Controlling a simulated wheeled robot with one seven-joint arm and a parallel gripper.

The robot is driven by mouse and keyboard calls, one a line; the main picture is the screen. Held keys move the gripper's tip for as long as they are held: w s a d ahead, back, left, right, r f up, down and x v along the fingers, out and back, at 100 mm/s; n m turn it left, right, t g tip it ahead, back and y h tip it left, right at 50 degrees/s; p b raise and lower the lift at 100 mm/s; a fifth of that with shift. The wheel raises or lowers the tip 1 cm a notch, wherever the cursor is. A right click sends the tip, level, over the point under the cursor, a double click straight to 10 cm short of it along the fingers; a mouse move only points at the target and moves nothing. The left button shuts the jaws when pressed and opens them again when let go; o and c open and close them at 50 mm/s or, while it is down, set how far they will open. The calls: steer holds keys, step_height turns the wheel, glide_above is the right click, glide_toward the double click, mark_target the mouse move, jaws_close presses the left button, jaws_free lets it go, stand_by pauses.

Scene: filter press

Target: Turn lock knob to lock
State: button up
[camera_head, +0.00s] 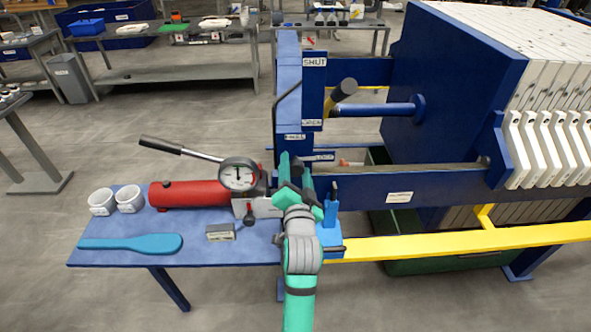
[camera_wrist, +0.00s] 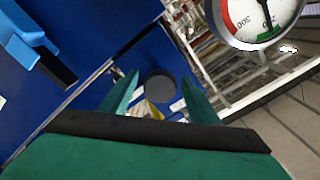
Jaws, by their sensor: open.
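My gripper (camera_head: 296,168) is green and reaches up to the blue press frame, just right of the pressure gauge. In the wrist view its two fingers (camera_wrist: 159,84) stand apart. A dark round knob (camera_wrist: 160,88), which looks like the lock knob, shows between the fingertips against the blue frame. I see no contact with either finger, and I cannot tell how deep it lies between them. Small white labels (camera_head: 322,157) sit on the frame there, too small to read surely. The knob's turn position cannot be told.
The gauge (camera_head: 239,174) and red pump cylinder (camera_head: 188,194) are close on the left, on a blue table (camera_head: 264,252). A blue upright handle (camera_head: 330,209) stands close on the right. A black-ended lever (camera_head: 345,88) sticks out above, beside the SHUT label (camera_head: 314,62).

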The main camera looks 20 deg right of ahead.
steer(key=v, duration=1)
steer(key=shift+s, duration=0.4)
steer(key=shift+a, duration=0.1)
steer(key=s+a+f+n+y, duration=0.1)
steer(key=s+a+f+n, duration=0.3)
steer(key=s+f, duration=0.35)
steer(key=s+a+f+n+y, duration=0.2)
steer(key=s+a+f+n, duration=0.15)
steer(key=s+f, duration=0.35)
steer(key=s+a+f+n, duration=0.1)
steer(key=s+a+f, duration=0.1)
steer(key=s, duration=0.4)
steer(key=s+a+f+n+g+y, duration=0.1)
steer(key=s+a+f+n, duration=0.1)
steer(key=s+a, duration=0.2)
steer(key=s+a+f+n+g+y, duration=0.1)
steer(key=s+a+f+n, duration=0.1)
steer(key=s, duration=0.8)
steer(key=shift+s+a, duration=0.25)
steer(key=shift+a, duration=0.4)
